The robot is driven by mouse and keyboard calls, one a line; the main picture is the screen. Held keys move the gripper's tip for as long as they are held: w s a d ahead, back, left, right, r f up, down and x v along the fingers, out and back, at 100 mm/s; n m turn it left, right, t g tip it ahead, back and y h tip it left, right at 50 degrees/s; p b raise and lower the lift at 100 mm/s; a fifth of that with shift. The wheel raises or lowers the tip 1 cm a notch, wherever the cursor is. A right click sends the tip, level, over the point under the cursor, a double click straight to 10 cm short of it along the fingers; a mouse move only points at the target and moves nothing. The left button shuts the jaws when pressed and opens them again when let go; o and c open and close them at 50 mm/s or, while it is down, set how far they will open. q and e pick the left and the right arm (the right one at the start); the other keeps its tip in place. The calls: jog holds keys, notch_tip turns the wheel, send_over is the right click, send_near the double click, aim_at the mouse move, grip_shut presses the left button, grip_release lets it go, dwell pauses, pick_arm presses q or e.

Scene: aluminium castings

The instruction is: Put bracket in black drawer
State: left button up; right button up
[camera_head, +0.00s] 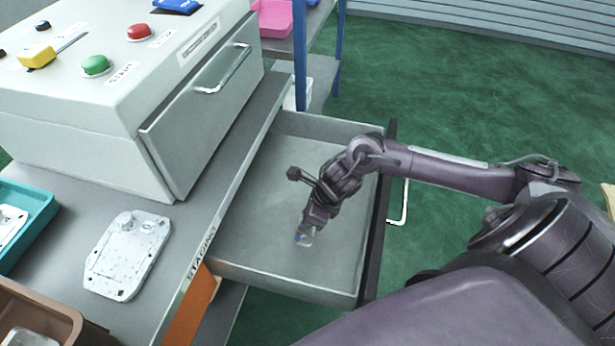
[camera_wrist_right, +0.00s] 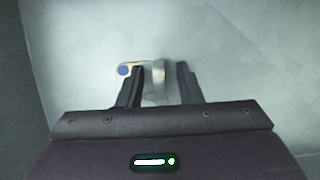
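The black-fronted drawer (camera_head: 372,235) is pulled out under the bench, with a grey inside and a black front edge. My right gripper (camera_head: 308,226) reaches down into it from the right. The bracket, a small pale metal part (camera_head: 305,240) with a blue spot, is at the fingertips, inside the drawer's outline. In the right wrist view my right gripper (camera_wrist_right: 162,83) has its fingers apart. The bracket (camera_wrist_right: 157,75) lies between and beyond them, nearer the left finger, with a gap to the right one. Whether it touches the drawer floor is hard to tell. My left gripper is out of view.
A grey control box (camera_head: 90,110) with red, green and yellow buttons stands on the bench, with a closed, handled front. A pale cast plate (camera_head: 128,255) lies on the bench. A teal bin (camera_head: 45,205) and a brown bin (camera_head: 62,312) are at the left. The drawer floor around is clear.

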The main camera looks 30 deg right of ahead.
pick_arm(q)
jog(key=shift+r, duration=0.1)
